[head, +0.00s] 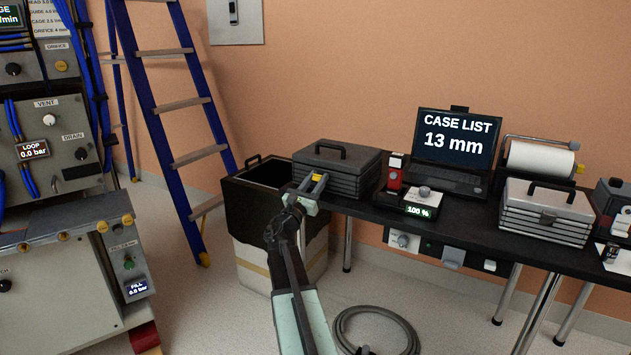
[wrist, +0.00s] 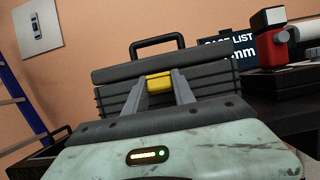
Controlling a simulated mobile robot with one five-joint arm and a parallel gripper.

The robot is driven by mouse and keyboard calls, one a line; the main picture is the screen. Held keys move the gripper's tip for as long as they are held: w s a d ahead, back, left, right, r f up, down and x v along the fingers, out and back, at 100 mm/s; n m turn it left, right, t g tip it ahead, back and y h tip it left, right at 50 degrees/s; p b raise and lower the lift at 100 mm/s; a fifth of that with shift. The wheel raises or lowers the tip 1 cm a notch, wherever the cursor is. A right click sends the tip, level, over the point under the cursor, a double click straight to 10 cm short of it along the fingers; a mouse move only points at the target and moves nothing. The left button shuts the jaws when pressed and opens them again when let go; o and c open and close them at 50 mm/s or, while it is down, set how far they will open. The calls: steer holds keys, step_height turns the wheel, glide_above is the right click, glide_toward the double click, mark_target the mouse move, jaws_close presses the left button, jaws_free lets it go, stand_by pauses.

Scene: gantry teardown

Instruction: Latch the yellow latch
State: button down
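The yellow latch (wrist: 159,82) sits on the front of a dark grey ribbed case (wrist: 113,98), just below its lid. In the head view the case (head: 340,160) stands at the left end of the black table, its black handle upright. My gripper (wrist: 159,78) points at the case front, its two grey fingers on either side of the latch with a gap between them. I cannot tell whether the fingers touch the latch. Its lower part is partly hidden.
A red and white device (head: 394,172) stands right of the case, with a laptop (head: 450,150) beyond it. A lighter case (head: 546,211) stands farther right on the table (head: 468,237). A black open bin (head: 254,200) and a blue ladder (head: 167,105) are to the left. A hose (head: 345,321) lies on the floor.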

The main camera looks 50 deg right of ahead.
steer(key=shift+a, duration=0.2)
steer(key=shift+d, duration=0.15)
steer(key=shift+r+p, duration=0.2)
steer(key=shift+p, duration=0.15)
steer(key=r+y+p, duration=0.1)
steer(key=y+p, duration=0.1)
steer(key=p, duration=0.4)
steer(key=shift+d+r+g, duration=0.15)
steer(key=shift+r+g, duration=0.15)
steer(key=shift+r, duration=0.1)
steer(key=y+p, duration=0.1)
steer(key=p, duration=0.1)
steer(key=y+p, duration=0.1)
steer(key=p, duration=0.2)
steer(key=shift+d+r+g+y+p, duration=0.2)
steer(key=shift+d+g+y+p, duration=0.1)
steer(key=shift+y, duration=0.1)
steer(key=shift+f+y+p, duration=0.15)
steer(key=shift+y+p, duration=0.25)
steer(key=shift+p, duration=0.55)
steer(key=shift+f+g, duration=0.2)
steer(key=shift+g, duration=0.1)
